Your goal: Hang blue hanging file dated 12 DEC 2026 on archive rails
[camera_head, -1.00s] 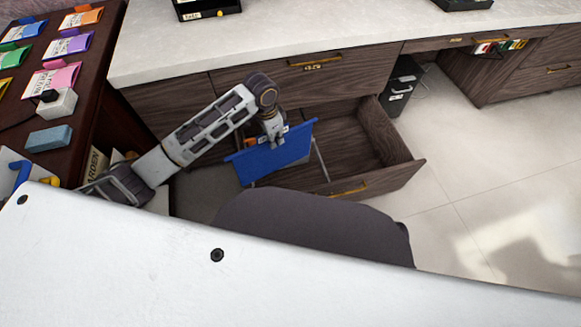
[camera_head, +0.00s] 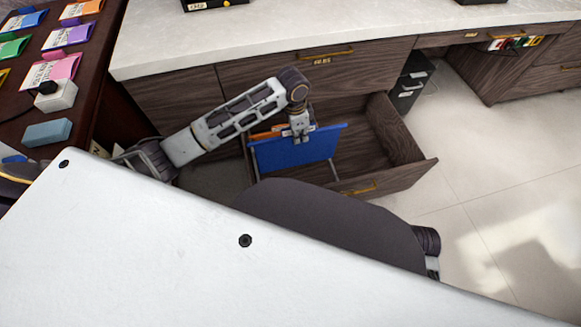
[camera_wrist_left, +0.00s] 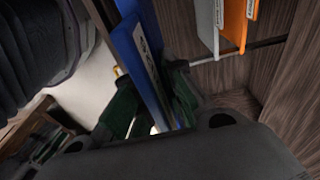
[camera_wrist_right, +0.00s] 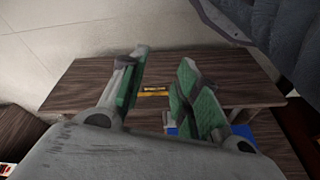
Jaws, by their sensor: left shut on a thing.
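The blue hanging file (camera_head: 300,153) is held by my left gripper (camera_head: 301,134) over the left part of the open drawer (camera_head: 400,135). It is roughly upright, its top edge slightly slanted. In the left wrist view the file (camera_wrist_left: 135,50) stands between the fingers (camera_wrist_left: 150,105), with a white label whose writing I cannot read. A metal rail (camera_wrist_left: 232,54) runs beside it; another piece shows in the head view (camera_head: 333,171). Whether the file's hooks touch the rails I cannot tell. My right gripper (camera_wrist_right: 160,80) is open and empty, facing the drawer front.
An orange file (camera_wrist_left: 235,22) and a grey-white one (camera_wrist_left: 206,25) hang on the rail near the blue file. The drawer's right side is empty. Coloured files lie on the dark desk at left, near a blue block (camera_head: 47,133). A black cabinet (camera_head: 408,82) stands right of the drawer.

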